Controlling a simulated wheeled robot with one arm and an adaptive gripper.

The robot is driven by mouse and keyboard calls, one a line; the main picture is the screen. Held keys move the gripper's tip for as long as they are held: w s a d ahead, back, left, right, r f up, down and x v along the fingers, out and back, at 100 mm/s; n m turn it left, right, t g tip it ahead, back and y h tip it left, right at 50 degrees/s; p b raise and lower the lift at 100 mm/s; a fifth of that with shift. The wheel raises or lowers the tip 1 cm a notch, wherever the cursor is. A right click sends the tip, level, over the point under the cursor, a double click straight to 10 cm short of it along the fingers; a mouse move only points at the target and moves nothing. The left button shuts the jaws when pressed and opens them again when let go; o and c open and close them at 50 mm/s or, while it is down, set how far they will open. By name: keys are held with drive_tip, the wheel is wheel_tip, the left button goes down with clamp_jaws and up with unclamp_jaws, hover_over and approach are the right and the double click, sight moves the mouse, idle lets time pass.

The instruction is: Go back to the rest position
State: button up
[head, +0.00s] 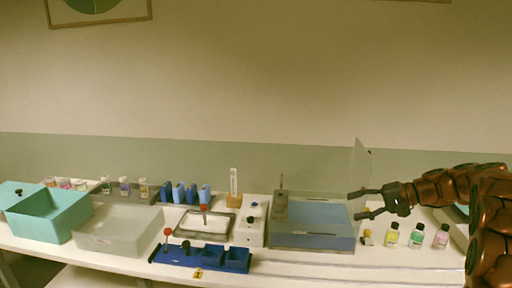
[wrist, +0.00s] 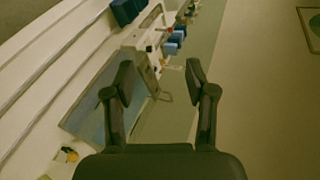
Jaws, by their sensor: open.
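My gripper (head: 362,204) is open and empty. In the head view it reaches in from the right, pointing left, above the right end of a clear box with a blue inside (head: 318,212). A clear upright panel (head: 361,165) stands behind the fingers. In the wrist view my gripper (wrist: 160,80) shows two spread dark fingers with nothing between them. Three small bottles stand below the arm: yellow (head: 391,235), green (head: 416,236) and pink (head: 441,237).
The white bench (head: 330,269) runs across the view. A teal bin (head: 52,213), a translucent tray (head: 118,232), blue blocks (head: 191,193) and a blue rack (head: 200,257) stand to the left. More bottles (head: 124,187) stand at the back left. The air above the bench is clear.

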drive_tip(key=s+a+f+n+g+h, duration=0.1)
drive_tip(key=s+a+f+g+h, duration=0.15)
drive_tip(key=s+a, duration=0.6)
drive_tip(key=s+a+f+g+h, duration=0.1)
drive_tip(key=s+a+g+h, duration=0.15)
drive_tip(key=s+a, duration=0.65)
drive_tip(key=s+d+f+n+h, duration=0.2)
drive_tip(key=s+d+f+h, duration=0.1)
drive_tip(key=s, duration=1)
drive_tip(key=s+d+f+n+g+h, duration=0.1)
drive_tip(key=s+d+f+n+h, duration=0.1)
drive_tip(key=s, duration=1.2)
drive_tip(key=shift+s+d+f+h, duration=0.2)
drive_tip(key=shift+d+f+h, duration=0.4)
drive_tip(key=shift+h, duration=0.5)
drive_tip(key=shift+d+r, duration=0.1)
drive_tip(key=shift+c, duration=0.4)
drive_tip(key=shift+c, duration=0.8)
drive_tip(key=shift+d, duration=0.15)
drive_tip(key=shift+c, duration=0.2)
